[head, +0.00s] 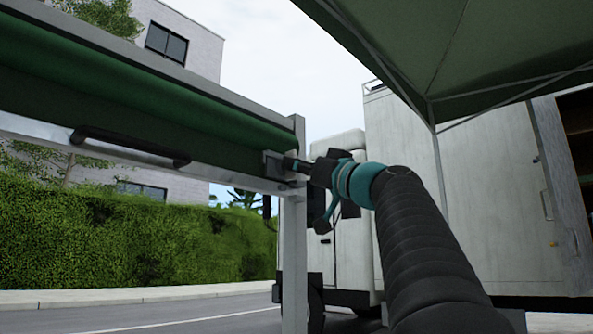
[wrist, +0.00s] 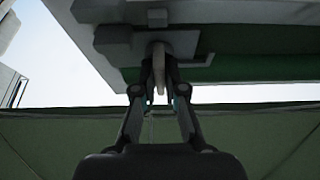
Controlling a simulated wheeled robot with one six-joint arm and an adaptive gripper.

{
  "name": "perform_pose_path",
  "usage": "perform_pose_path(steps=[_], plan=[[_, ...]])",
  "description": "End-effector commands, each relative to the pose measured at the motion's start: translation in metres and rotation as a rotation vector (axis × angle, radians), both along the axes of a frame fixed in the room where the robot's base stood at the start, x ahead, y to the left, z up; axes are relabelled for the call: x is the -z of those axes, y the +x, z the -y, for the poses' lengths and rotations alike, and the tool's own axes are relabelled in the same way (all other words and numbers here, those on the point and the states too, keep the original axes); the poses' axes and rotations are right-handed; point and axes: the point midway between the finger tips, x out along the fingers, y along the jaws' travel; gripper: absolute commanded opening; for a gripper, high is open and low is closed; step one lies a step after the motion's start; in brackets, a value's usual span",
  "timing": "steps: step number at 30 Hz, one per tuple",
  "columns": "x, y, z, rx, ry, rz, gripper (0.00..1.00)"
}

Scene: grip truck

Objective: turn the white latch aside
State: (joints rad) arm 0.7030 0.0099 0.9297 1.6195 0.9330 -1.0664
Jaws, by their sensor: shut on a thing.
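The white latch (wrist: 159,62) shows in the wrist view as a pale upright tab between the fingertips of my gripper (wrist: 159,88). The fingers are closed in on it from both sides. The latch sits on a grey plate (wrist: 188,70) at the underside of the green and grey frame. In the head view my gripper (head: 292,164) reaches to the right end of that frame, by the corner post (head: 293,240). The latch itself is too small and covered to make out there.
A dark handle bar (head: 130,146) runs along the frame's lower rail, left of my gripper. A green canopy (head: 450,50) hangs above my arm at the right. A white truck (head: 400,150) stands behind. Road and hedge (head: 130,240) lie beyond.

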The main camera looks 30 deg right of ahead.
Motion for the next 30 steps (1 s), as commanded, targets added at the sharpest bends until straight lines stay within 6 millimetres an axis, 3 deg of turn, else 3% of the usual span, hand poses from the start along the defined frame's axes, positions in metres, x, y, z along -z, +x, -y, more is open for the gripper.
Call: perform_pose_path(steps=[10, 12, 14, 24, 30], plan=[[0.0, 0.0, 0.0, -0.001, 0.02, -0.007, 0.0], [0.0, 0.0, 0.0, -0.001, 0.02, -0.007, 0.23], [0.0, 0.0, 0.0, -0.001, 0.02, -0.007, 0.35], [0.001, -0.002, 0.001, 0.0, 0.019, -0.007, 0.35], [0.009, -0.021, 0.008, 0.004, 0.02, -0.008, 0.35]])
